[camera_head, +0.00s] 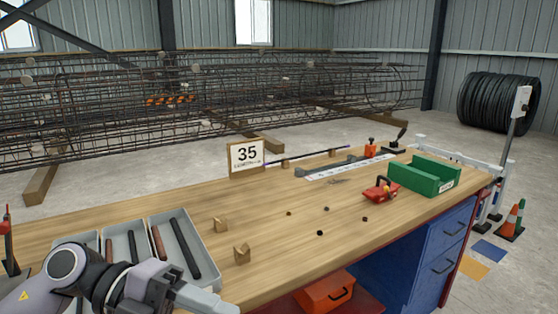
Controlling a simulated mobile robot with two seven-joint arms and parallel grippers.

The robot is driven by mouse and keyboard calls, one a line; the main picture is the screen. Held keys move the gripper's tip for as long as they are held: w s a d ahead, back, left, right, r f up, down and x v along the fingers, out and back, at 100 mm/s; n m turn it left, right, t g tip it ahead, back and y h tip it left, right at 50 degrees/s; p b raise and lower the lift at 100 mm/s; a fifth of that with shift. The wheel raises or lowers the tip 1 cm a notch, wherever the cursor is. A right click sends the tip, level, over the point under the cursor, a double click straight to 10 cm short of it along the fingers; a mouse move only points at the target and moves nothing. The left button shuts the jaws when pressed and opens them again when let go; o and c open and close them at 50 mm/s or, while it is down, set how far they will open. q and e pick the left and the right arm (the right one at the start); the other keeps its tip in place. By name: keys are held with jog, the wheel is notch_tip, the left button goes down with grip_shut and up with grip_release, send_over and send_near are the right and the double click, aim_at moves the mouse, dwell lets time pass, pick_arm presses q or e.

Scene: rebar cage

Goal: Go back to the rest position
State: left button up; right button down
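My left arm comes in at the lower left. Its gripper (207,301) is at the bottom edge, in front of the wooden workbench (290,247) and the grey tray. Its fingertips are small and partly cut off by the frame, so I cannot tell whether they are open or shut. I see nothing clearly held in it. My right gripper is not in view.
The grey tray (206,247) holds dark tools. The middle holds only small dark pieces. Rebar cages (200,100) lie behind.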

pick_arm(q)
jog(key=w+r+n+t+h+p, duration=0.2)
jog(key=w+r+n+t+h, duration=0.15)
jog(key=n+t+h, duration=0.5)
jog(key=w+a+f+n+t+y+p, duration=0.1)
jog(key=w+a+f+n+t+y, duration=0.1)
jog(key=f+n+t+y, duration=0.35)
jog(key=w+a+f+n+t+y+p, duration=0.1)
jog(key=w+a+f+n+t+y, duration=0.15)
jog(key=n+t+y, duration=0.4)
jog(key=s+a+f+n+g+y, duration=0.2)
jog(key=s+f+n+y, duration=0.1)
jog(key=f, duration=0.5)
jog(key=s+a+f+n+g+y+p, duration=0.1)
jog(key=s+a+f+n+g+y, duration=0.1)
jog(key=s+f, duration=0.4)
jog(key=s+a+f+n+g+y+p, duration=0.1)
jog(key=s+a+f+n+g+y, duration=0.1)
jog(key=f, duration=0.7)
jog(key=s+a+n+y, duration=0.1)
jog(key=s+n+y, duration=0.1)
jog(key=s+n, duration=0.1)
jog(key=shift+s+a+f+n+g, duration=0.15)
jog(key=shift+s+f+n+g, duration=0.1)
jog(key=shift+f+n+g, duration=0.15)
jog(key=shift+r, duration=0.1)
